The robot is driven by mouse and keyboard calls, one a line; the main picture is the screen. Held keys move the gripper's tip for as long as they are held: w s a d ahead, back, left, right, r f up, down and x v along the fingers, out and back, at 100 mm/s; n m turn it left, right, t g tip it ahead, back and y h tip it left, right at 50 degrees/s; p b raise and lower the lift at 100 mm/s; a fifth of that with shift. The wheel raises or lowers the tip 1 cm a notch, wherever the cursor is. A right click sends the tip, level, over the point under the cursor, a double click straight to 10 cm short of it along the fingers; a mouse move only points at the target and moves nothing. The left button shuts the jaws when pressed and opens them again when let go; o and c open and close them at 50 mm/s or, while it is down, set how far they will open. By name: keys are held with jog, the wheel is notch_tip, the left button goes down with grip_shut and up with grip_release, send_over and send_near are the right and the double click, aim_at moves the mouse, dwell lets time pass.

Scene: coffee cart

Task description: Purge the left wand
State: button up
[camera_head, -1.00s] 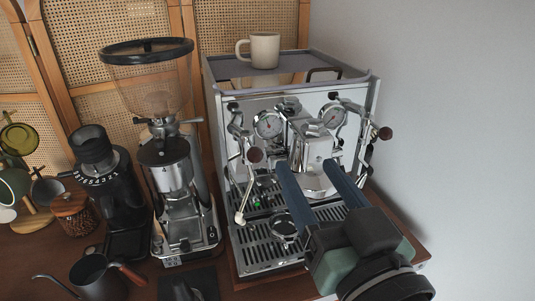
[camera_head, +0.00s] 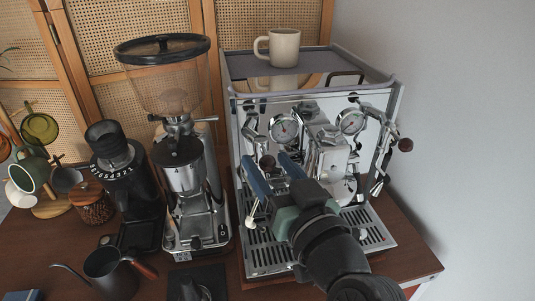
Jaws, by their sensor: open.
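The chrome espresso machine (camera_head: 316,110) stands at the right of the counter. Its left wand (camera_head: 253,207) hangs at the machine's left front, with a pale tip over the drip tray. A dark round knob (camera_head: 267,162) shows at the upper left of the front. My gripper (camera_head: 267,165) is open, its two blue fingers pointing at the machine's left side, close to the knob. I cannot tell whether a finger touches the knob. My gripper hides part of the group head and the drip tray (camera_head: 268,257).
A cream mug (camera_head: 281,47) stands on top of the machine. A large grinder (camera_head: 184,180) is just left of it, with a smaller black grinder (camera_head: 130,180) beyond. A kettle (camera_head: 108,273) stands at the front left. A second dark knob (camera_head: 405,145) is on the machine's right.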

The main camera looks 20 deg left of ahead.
jog(key=shift+w+a, duration=0.45)
grip_shut()
